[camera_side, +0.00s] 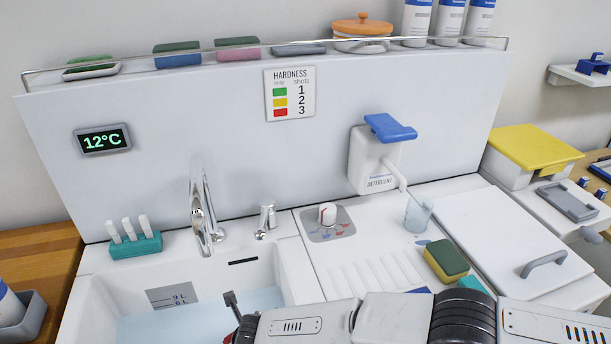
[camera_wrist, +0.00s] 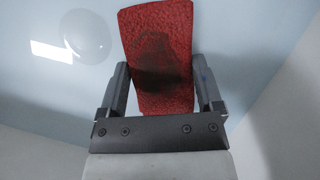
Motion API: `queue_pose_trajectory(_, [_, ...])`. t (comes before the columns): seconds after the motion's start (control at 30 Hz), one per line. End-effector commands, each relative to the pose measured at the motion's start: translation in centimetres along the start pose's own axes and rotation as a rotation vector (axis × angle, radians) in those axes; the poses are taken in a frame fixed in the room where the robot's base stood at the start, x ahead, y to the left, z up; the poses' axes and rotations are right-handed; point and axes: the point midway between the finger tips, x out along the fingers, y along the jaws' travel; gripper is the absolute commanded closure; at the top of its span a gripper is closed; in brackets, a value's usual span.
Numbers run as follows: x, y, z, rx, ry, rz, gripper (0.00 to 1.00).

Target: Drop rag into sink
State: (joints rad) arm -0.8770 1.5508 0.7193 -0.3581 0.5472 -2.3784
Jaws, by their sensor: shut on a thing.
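The rag in the wrist view is a red, textured strip (camera_wrist: 160,25) with a dark patch at its middle. My gripper (camera_wrist: 161,80) is shut on it, with one finger at each side edge. Pale blue water (camera_wrist: 40,95) lies behind the rag in that view. In the side view, the white sink (camera_side: 215,272) at the lower left holds pale blue water (camera_side: 175,326). My gripper (camera_side: 233,305) is over the sink's front right part. Only a sliver of red shows below it at the picture's bottom edge.
A chrome tap (camera_side: 202,210) and a small chrome fitting (camera_side: 266,218) stand behind the sink. A teal holder (camera_side: 135,246) is at its back left. Right of it are a dial (camera_side: 327,214), a detergent dispenser (camera_side: 372,160), a clear cup (camera_side: 418,213) and a yellow-green sponge (camera_side: 446,261).

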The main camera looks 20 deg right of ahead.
Motion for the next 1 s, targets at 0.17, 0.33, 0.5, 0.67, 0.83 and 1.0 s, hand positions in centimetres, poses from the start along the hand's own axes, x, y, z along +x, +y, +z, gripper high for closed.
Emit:
queue_pose_trajectory(0.17, [0.2,0.0,-0.1,0.000,-0.001,0.000,0.74])
queue_pose_trajectory(0.33, [0.2,0.0,-0.1,0.000,-0.001,0.000,0.74])
queue_pose_trajectory(0.5, [0.5,0.0,-0.2,0.000,-0.001,0.000,0.74])
queue_pose_trajectory(0.67, [0.8,0.0,-0.3,0.000,-0.001,0.000,0.74])
queue_pose_trajectory(0.83, [1.2,0.0,-0.5,0.000,-0.001,0.000,0.74])
queue_pose_trajectory(1.0, [1.3,0.0,-0.5,0.000,-0.001,0.000,0.74])
